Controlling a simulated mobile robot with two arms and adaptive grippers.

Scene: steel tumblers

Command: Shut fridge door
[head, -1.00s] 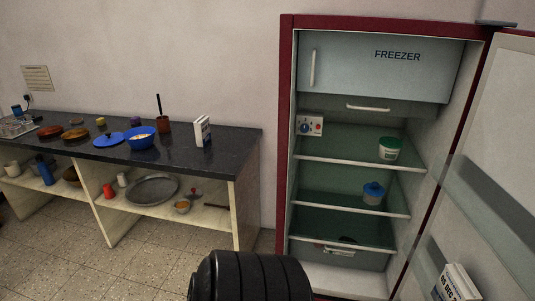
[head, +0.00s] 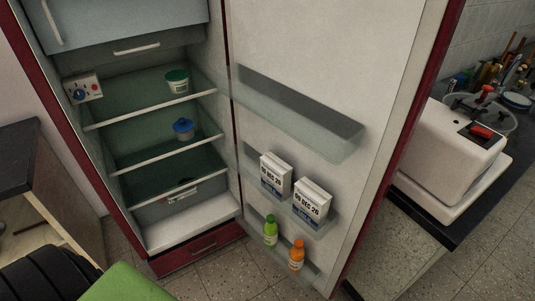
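The red fridge (head: 196,248) stands open at the left of the head view. Its door (head: 330,60) is swung wide open to the right, with its inner side and shelves facing me. The door shelves hold two white cartons (head: 276,176), a green bottle (head: 271,230) and an orange bottle (head: 296,255). Inside are a white tub with a green lid (head: 177,81) and a jar with a blue lid (head: 183,129). Neither of my grippers shows; only dark and green parts at the lower left, seemingly mine, are in view.
A dark-topped counter (head: 20,150) stands left of the fridge. Right of the door, another counter (head: 458,226) carries a white appliance (head: 450,150) with a red switch, and a sink area with bottles behind it. Speckled floor (head: 225,275) is bare in front of the fridge.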

